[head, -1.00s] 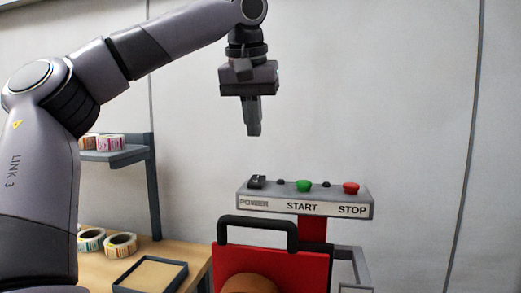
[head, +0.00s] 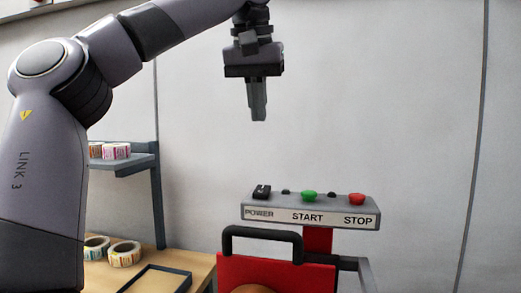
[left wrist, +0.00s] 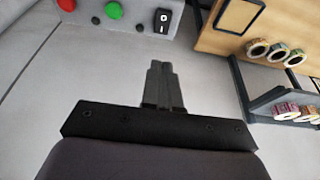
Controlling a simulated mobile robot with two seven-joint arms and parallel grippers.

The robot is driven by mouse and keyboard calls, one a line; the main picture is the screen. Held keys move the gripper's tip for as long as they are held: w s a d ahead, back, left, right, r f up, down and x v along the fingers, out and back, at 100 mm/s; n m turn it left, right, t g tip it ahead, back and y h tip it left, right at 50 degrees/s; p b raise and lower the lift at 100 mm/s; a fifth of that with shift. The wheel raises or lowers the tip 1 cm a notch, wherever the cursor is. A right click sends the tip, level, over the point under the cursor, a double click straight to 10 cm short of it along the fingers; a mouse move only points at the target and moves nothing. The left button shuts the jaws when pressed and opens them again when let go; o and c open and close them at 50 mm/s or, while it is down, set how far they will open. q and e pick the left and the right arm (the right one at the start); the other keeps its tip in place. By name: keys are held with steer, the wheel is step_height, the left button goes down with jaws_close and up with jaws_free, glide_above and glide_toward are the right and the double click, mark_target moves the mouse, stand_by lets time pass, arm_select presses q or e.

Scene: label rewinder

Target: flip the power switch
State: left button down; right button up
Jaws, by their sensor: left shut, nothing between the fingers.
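The black power switch (head: 261,191) sits at the left end of the grey control panel (head: 310,215), above the label POWER. In the left wrist view the switch (left wrist: 162,21) shows as a black rocker with white marks, beyond the fingertips. My left gripper (head: 258,116) is shut and empty, pointing down above the switch with a clear gap. Its closed fingers also show in the left wrist view (left wrist: 158,66). My right gripper is in neither view.
A green START button (head: 308,196) and a red STOP button (head: 357,199) sit right of the switch. A black handle (head: 262,232) stands on the red machine below. Label rolls (head: 124,253) lie on the wooden table at left, beneath a shelf (head: 125,162).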

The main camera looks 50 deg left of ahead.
mark_target(264, 187)
arm_select(q)
steer(key=shift+w+f, duration=0.1)
stand_by(0.3)
steer(key=x, duration=1.3)
steer(key=shift+s+f, duration=0.25)
steer(key=shift+f, duration=0.2)
steer(key=shift+d, duration=0.1)
